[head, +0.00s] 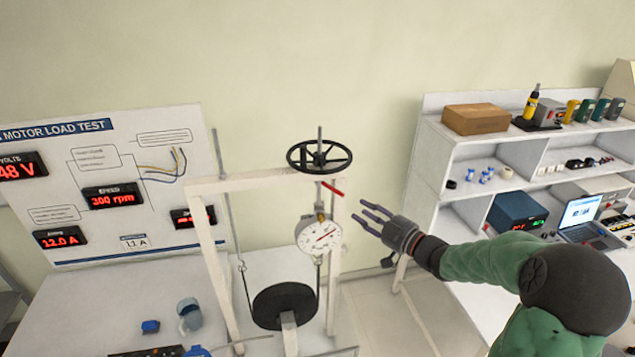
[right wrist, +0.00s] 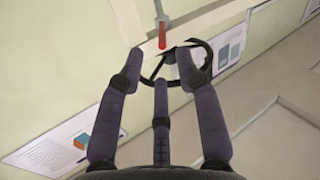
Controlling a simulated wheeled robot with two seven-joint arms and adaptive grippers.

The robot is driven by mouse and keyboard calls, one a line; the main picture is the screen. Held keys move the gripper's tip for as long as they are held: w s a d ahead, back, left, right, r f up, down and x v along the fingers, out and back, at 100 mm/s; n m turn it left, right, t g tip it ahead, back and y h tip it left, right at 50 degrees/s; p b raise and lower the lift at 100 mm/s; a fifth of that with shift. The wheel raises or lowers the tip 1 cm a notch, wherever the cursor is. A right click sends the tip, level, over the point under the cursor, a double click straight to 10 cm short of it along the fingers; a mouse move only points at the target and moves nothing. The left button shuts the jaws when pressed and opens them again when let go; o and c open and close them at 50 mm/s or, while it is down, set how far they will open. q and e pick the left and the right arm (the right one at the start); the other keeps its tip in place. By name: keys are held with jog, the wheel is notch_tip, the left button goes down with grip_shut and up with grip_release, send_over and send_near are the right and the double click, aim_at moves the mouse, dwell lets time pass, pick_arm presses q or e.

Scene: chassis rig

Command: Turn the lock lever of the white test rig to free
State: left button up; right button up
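The white test rig (head: 208,235) stands on the table, with a black handwheel (head: 319,157) on top and a round dial gauge (head: 318,234) hanging below its crossbar. The lock lever (head: 333,188) has a red handle and sits just under the handwheel, at the right of the crossbar. My right gripper (head: 369,213) is open and empty, just right of the lever and slightly lower, apart from it. In the right wrist view the red lever (right wrist: 162,36) is ahead of the spread fingers (right wrist: 160,70), untouched. My left gripper is not in view.
A black pulley wheel (head: 284,305) sits low inside the rig. A display board (head: 100,185) stands at the left. A blue mug (head: 189,314) is on the table. White shelving (head: 430,165) with instruments and a laptop (head: 590,222) stands at the right.

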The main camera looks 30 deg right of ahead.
aim_at(340, 194)
jog(key=x, duration=0.2)
jog(key=p+x, duration=0.1)
jog(key=x, duration=0.2)
jog(key=r+p+x, duration=0.1)
jog(key=x, duration=0.2)
jog(key=shift+r, duration=0.1)
jog(key=shift+w+a+r+p, duration=0.1)
jog(key=shift+w+a+p, duration=0.05)
jog(key=shift+w+p, duration=0.4)
jog(key=shift+w+a, duration=0.15)
jog(key=shift+w, duration=0.2)
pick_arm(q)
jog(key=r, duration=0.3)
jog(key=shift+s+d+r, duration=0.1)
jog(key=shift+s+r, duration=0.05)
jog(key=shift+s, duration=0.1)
pick_arm(e)
jog(key=shift+s, duration=0.15)
grip_shut()
